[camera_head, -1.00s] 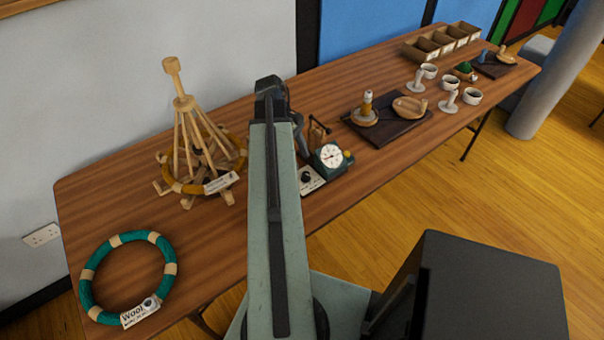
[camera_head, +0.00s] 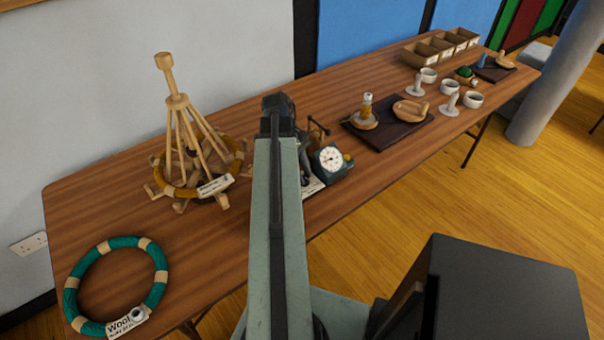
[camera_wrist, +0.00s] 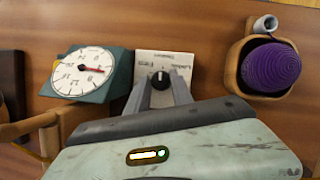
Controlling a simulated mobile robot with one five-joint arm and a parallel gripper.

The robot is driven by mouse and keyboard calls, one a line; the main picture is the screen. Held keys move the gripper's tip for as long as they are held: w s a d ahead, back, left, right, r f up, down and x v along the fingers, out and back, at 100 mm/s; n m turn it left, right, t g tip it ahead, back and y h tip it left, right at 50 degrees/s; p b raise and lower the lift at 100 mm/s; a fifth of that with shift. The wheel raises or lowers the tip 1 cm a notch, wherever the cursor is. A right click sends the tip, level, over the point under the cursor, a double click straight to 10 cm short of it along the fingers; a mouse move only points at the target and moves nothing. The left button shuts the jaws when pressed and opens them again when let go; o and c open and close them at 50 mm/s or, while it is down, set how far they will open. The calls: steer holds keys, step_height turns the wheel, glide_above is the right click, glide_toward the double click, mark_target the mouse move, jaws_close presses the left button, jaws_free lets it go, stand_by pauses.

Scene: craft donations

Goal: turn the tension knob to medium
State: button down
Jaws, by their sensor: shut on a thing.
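In the wrist view the tension knob (camera_wrist: 160,77) is a small dark round knob with a white pointer mark. It sits on a white plate (camera_wrist: 181,65) with small printed words, only partly readable. My gripper (camera_wrist: 160,90) has its two grey fingers on either side of the knob and is shut on it. The pointer mark runs roughly up and down in this view; which word it points to I cannot tell. In the head view my arm hides the gripper and most of the plate; a pale strip of it (camera_head: 313,188) shows beside the arm.
A dark green dial box (camera_wrist: 88,73) stands close left of the plate. A purple wool ball in a wooden bowl (camera_wrist: 235,70) sits to its right. A wooden yarn swift (camera_head: 185,130) and a teal wool ring (camera_head: 115,287) are on the table's left part.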

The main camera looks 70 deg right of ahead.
steer(key=shift+m, duration=0.3)
steer(key=c, duration=1.1)
jaws_free()
steer(key=shift+c, duration=0.2)
steer(key=p+v, duration=0.7)
steer(key=v, duration=0.1)
steer(key=shift+d+f, duration=0.1)
